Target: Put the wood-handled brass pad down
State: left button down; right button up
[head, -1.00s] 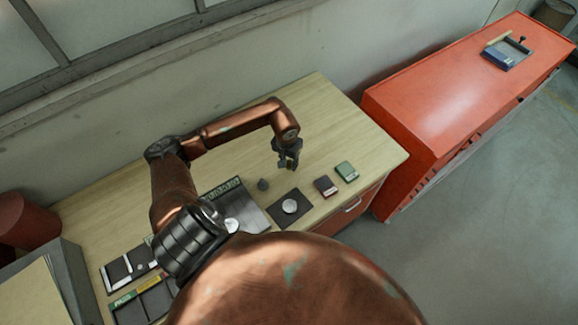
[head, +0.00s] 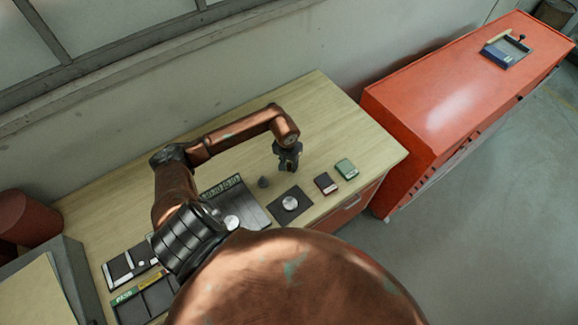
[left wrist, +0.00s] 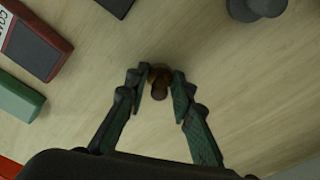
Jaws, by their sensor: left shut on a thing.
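My left gripper (left wrist: 159,85) is shut on the wood-handled brass pad (left wrist: 159,82). In the left wrist view the pad's round brown handle shows between the fingertips, and its underside is hidden. In the head view the left gripper (head: 289,165) hangs over the pale wooden table (head: 320,115), behind the dark mat. I cannot tell whether the pad touches the table. My right gripper is not in view.
A dark square mat (head: 278,212) with a pale disc (head: 290,203) lies in front. A dark red block (head: 326,183) and a green block (head: 346,169) lie to the right. A small dark grey knob-like object (head: 264,182) stands left. Table behind the gripper is clear.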

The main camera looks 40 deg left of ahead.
pick_arm(q)
jog(key=shift+s+d+f, duration=0.1)
jog(key=shift+s+f, duration=0.2)
jog(key=shift+f, duration=0.35)
jog(key=c, duration=2)
grip_release()
jog(key=shift+s, duration=0.1)
jog(key=o, duration=0.3)
jog(key=shift+w+f, duration=0.15)
jog(key=shift+w, duration=0.05)
jog(key=shift+o, duration=0.2)
jog(key=shift+r, duration=0.2)
